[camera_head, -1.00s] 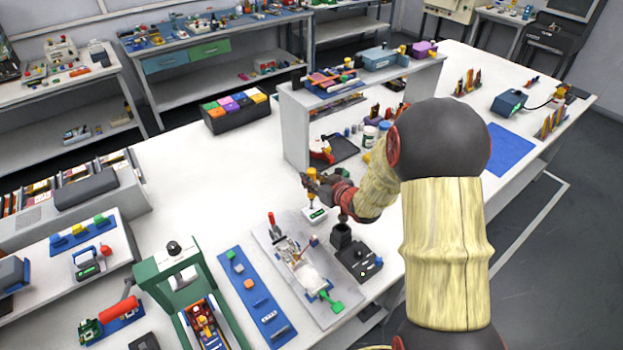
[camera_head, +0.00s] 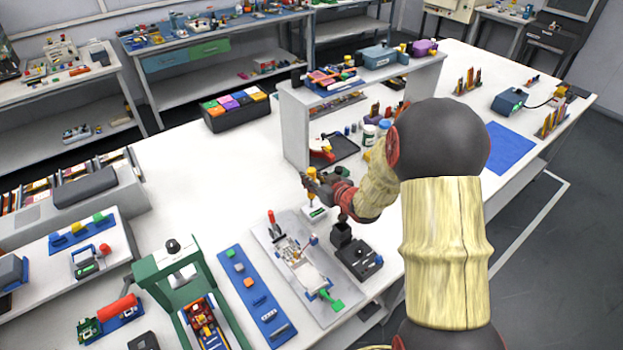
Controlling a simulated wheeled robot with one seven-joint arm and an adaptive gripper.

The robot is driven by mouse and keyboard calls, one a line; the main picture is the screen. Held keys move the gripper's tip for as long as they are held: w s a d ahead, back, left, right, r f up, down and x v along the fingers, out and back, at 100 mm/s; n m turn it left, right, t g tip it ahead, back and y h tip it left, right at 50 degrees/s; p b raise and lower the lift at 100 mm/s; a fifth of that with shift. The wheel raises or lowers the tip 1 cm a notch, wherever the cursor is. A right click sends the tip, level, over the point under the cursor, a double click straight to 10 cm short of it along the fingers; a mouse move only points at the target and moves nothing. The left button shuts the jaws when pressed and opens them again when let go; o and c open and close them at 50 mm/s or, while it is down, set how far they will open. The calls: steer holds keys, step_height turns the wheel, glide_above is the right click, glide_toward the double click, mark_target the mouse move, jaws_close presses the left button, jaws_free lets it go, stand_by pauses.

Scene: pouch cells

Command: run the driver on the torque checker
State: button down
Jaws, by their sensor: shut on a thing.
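My gripper (camera_head: 316,184) is at the middle of the long white bench, small and partly hidden by my own arm. It is shut on the upright driver (camera_head: 311,173), whose yellow top shows above the fingers. Directly below stands a small white box with a green display, which looks like the torque checker (camera_head: 316,213). The driver's lower end is over the top of this box. I cannot tell at this size whether its tip touches, and the display is too small to read.
A black holder (camera_head: 341,236) and a black box with knobs (camera_head: 362,260) stand close, front right. A grey fixture plate (camera_head: 270,240) lies to the left, with a blue strip (camera_head: 236,262) and green press frame (camera_head: 146,275) beyond. A grey shelf (camera_head: 295,135) rises behind.

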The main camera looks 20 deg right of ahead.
mark_target(312, 170)
steer(key=shift+s+f, duration=0.15)
steer(key=shift+f, duration=0.1)
stand_by(0.3)
steer(key=shift+r, duration=0.1)
steer(key=shift+r+p, duration=2.9)
steer(key=shift+r, duration=0.7)
